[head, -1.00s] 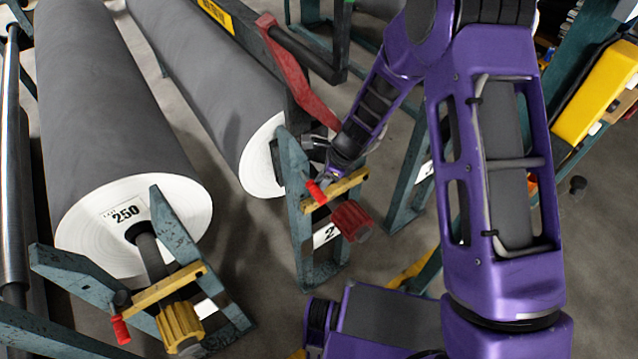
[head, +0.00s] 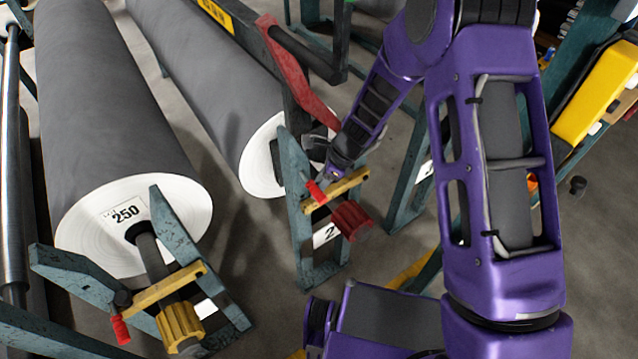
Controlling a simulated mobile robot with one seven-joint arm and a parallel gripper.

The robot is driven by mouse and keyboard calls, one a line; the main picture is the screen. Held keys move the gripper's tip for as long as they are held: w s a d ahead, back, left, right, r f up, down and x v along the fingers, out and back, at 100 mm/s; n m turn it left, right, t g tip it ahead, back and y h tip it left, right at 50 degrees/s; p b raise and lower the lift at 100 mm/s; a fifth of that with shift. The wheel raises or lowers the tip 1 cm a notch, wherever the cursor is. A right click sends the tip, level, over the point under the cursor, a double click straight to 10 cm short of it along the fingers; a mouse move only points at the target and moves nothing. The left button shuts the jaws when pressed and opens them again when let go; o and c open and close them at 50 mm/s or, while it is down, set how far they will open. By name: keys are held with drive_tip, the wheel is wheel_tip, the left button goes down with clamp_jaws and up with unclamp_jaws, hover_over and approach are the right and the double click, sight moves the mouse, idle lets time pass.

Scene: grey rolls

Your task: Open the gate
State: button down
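The likely gate is a yellow bar (head: 344,188) with a red handle (head: 316,191) at its left end. It lies across the blue-grey stand (head: 300,225) of the second roll (head: 205,85), above a red knob (head: 352,220). My gripper (head: 322,180) is right at the red handle, coming down from the upper right. Its fingers are small and partly hidden, so I cannot tell if they touch or grip the handle. A similar yellow bar (head: 165,288) with a red handle (head: 121,329) lies across the nearer stand at the left.
The large grey roll (head: 105,105) marked 250 fills the left, with a yellow knob (head: 181,325) below its shaft. A red lever arm (head: 297,75) stands close above my gripper. Grey floor (head: 258,270) shows between the two stands.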

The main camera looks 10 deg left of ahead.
sight(330, 191)
drive_tip(key=shift+w+d+r, duration=0.1)
idle(0.3)
drive_tip(key=shift+w+d+r+p, duration=0.2)
drive_tip(key=shift+r+p, duration=0.25)
drive_tip(key=shift+r, duration=0.1)
drive_tip(key=w+d+r+m+g+y+p, duration=0.1)
drive_tip(key=w+d+r+g+y+p, duration=0.1)
drive_tip(key=w+d+r+g+y, duration=0.1)
drive_tip(key=shift+w+d+r+g+y+p, duration=0.2)
drive_tip(key=shift+w+r+g+y+p, duration=0.3)
drive_tip(key=shift+r, duration=0.75)
